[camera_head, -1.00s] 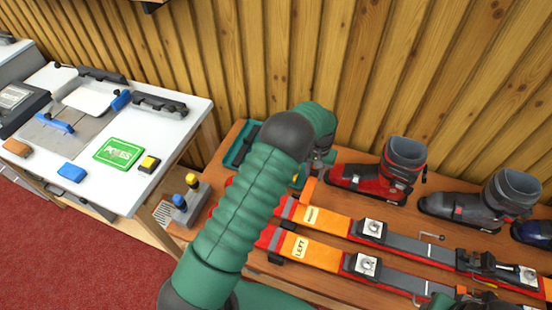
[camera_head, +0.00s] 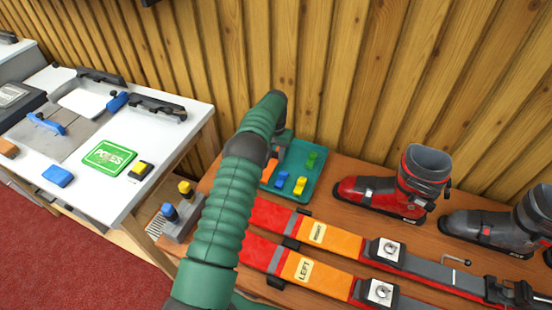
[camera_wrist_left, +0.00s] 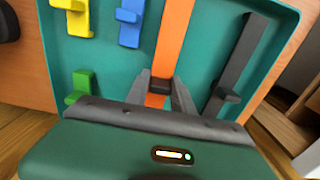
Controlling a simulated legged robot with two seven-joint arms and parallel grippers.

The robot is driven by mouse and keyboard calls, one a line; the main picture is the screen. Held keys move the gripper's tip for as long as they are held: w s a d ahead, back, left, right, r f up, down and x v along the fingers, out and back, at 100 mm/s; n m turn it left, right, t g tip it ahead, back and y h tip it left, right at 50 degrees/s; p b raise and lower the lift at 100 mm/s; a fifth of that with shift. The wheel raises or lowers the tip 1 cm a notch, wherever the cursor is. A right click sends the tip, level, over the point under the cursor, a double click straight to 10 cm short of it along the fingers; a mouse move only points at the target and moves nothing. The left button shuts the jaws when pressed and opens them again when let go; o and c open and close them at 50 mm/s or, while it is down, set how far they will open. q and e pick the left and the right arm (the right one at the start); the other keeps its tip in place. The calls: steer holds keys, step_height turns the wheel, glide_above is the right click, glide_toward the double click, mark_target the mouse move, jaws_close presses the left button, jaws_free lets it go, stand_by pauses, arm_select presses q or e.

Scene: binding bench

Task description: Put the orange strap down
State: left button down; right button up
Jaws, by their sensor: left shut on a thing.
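The orange strap (camera_wrist_left: 174,35) runs up the middle of the left wrist view, between the two fingers of my left gripper (camera_wrist_left: 160,92), which is shut on it. Behind it is the teal tray (camera_wrist_left: 115,70). In the head view the strap (camera_head: 269,170) shows at the left part of the tray (camera_head: 303,150), beside my left arm. My left gripper (camera_head: 281,143) is partly hidden by my wrist there. I cannot tell whether the strap touches the tray floor. My right gripper is not in view.
The tray also holds yellow (camera_wrist_left: 78,18), blue (camera_wrist_left: 130,22), green (camera_wrist_left: 82,85) and dark grey (camera_wrist_left: 237,65) straps. Skis (camera_head: 335,240) lie in front of it, and a red boot (camera_head: 395,190) stands to its right. The wooden wall (camera_head: 330,70) is close behind.

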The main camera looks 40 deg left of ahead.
arm_select(q)
steer(key=shift+a+f, duration=0.1)
steer(key=shift+f, duration=0.65)
steer(key=c, duration=1.1)
jaws_free()
step_height(320, 180, up, 12)
steer(key=shift+p, duration=0.6)
steer(key=s+d+r+m+t, duration=0.1)
steer(key=s+d+r, duration=0.15)
steer(key=d, duration=0.55)
steer(key=s+d+r+m, duration=0.1)
steer(key=s+d, duration=0.2)
steer(key=d, duration=0.6)
steer(key=s+d+f, duration=0.1)
steer(key=s+d, duration=0.4)
steer(key=s, duration=0.4)
steer(key=s+d+f+m+t, duration=0.1)
steer(key=s+d+f, duration=0.1)
steer(key=s+d, duration=0.4)
steer(key=s, duration=0.3)
steer(key=shift+s+d+m+t, duration=0.15)
steer(key=shift+s+m+t, duration=0.15)
steer(key=shift+s, duration=0.1)
